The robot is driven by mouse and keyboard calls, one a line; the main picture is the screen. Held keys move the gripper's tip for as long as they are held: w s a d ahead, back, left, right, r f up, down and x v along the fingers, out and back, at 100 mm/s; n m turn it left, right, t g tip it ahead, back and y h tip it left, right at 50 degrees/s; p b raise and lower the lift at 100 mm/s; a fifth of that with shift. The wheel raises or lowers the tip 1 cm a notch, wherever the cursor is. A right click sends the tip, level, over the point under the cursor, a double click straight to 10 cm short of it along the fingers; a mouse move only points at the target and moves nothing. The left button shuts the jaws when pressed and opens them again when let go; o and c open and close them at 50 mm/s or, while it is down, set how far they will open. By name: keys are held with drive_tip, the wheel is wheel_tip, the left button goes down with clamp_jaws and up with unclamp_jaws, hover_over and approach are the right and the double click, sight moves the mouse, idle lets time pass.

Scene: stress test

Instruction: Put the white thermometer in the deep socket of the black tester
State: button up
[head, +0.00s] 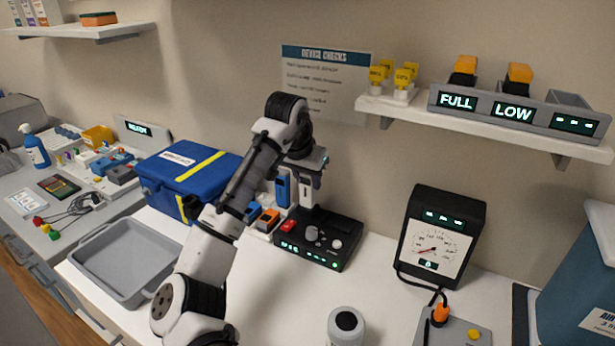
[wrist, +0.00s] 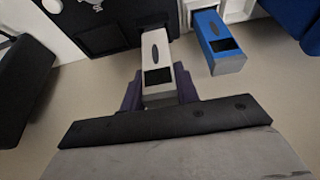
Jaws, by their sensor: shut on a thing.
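My gripper (wrist: 160,92) is shut on the white thermometer (wrist: 157,55), a pale slim body with a dark window. In the head view the thermometer (head: 305,190) hangs upright below my gripper, over or just behind the black tester's back left. The black tester (head: 322,256) is a low box on the white counter with a grey knob, a white knob, a red part at its left and green lit displays. It shows dark in the wrist view (wrist: 100,38). The thermometer's lower end and the deep socket are not clearly visible, so I cannot tell whether they touch.
A blue thermometer (wrist: 222,45) stands close beside the white one. Orange and blue devices (head: 268,218) sit left of the tester. A blue box (head: 190,165) and grey tray (head: 125,262) lie farther left. A black gauge (head: 440,240) stands right. A white bottle (head: 346,322) is in front.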

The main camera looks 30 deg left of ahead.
idle(0.3)
drive_tip(key=o, duration=1.1)
drive_tip(key=shift+c, duration=0.2)
drive_tip(key=b+v, duration=0.1)
drive_tip(key=v, duration=1.3)
drive_tip(key=shift+b, duration=0.35)
drive_tip(key=shift+f, duration=0.1)
